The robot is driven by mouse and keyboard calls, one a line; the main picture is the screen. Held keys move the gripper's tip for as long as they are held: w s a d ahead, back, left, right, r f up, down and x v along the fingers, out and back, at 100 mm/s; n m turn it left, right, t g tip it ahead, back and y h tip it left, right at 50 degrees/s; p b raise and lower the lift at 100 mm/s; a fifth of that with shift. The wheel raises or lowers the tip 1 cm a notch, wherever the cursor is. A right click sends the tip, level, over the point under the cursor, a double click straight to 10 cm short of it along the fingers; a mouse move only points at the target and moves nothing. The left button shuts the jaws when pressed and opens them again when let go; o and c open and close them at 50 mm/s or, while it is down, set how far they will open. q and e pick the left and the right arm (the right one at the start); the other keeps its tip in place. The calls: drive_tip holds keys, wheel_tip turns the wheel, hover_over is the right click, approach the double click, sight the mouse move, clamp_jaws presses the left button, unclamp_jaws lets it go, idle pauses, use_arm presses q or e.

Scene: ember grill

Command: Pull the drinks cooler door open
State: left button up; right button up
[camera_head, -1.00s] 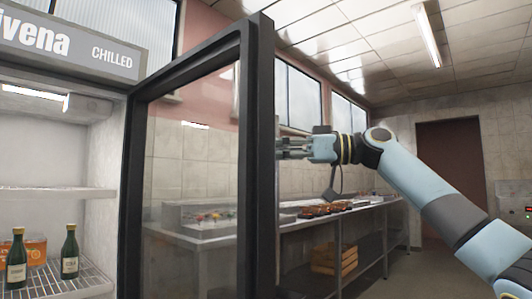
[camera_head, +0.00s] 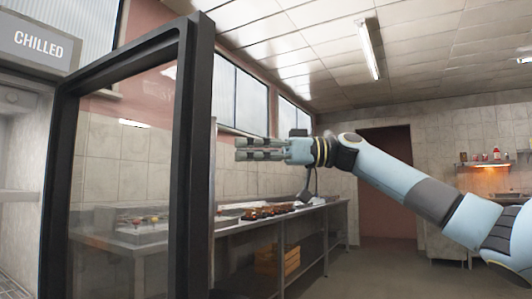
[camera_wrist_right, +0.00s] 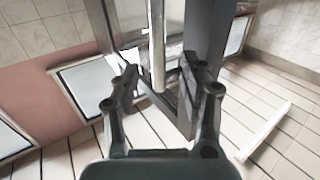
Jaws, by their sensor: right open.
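The drinks cooler door (camera_head: 190,170) is a dark-framed glass panel, standing open at the left of the head view. Part of the cooler body (camera_head: 35,45) with a "CHILLED" sign shows at the left edge. My right gripper (camera_head: 238,149) is open and empty, just right of the door's free edge, with a small gap in the picture. In the right wrist view my right gripper (camera_wrist_right: 165,78) has its fingers apart. A silver upright bar (camera_wrist_right: 157,40), possibly the door handle, shows between and beyond them. I cannot tell its distance. My left gripper is not in view.
A long steel counter (camera_head: 230,228) with food on it runs along the wall behind the door. A wooden crate (camera_head: 277,262) sits on its lower shelf. The floor (camera_head: 370,275) at the middle right is clear. A dark red doorway (camera_head: 388,185) is at the back.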

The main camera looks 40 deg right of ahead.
drive_tip(key=shift+v, duration=2.2)
drive_tip(key=shift+f, duration=0.1)
